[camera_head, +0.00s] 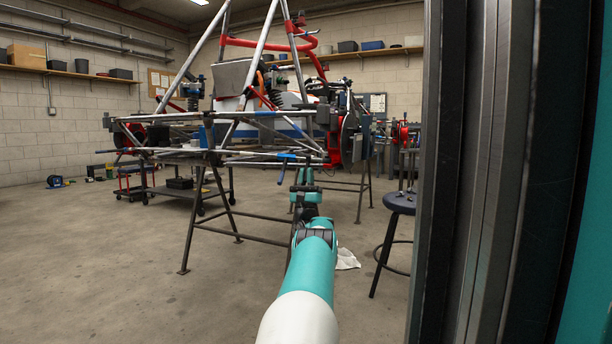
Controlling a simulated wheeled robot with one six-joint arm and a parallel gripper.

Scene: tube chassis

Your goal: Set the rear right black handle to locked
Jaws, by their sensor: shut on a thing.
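The tube chassis (235,150) stands on dark trestles in the middle of the room. My arm reaches forward from the bottom of the view to the chassis's lower right rail. My gripper (303,166) is at this rail, small and mostly hidden behind my own wrist. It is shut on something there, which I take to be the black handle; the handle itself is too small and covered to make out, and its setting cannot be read. A blue grip (286,157) shows on the rail just left of my gripper, with a thin dark piece (281,175) hanging below it.
A trestle (205,220) stands left of my arm. A dark round stool (398,203) stands to the right, with a white cloth (346,259) on the floor between. A low cart (180,190) is under the chassis. The floor at front left is clear.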

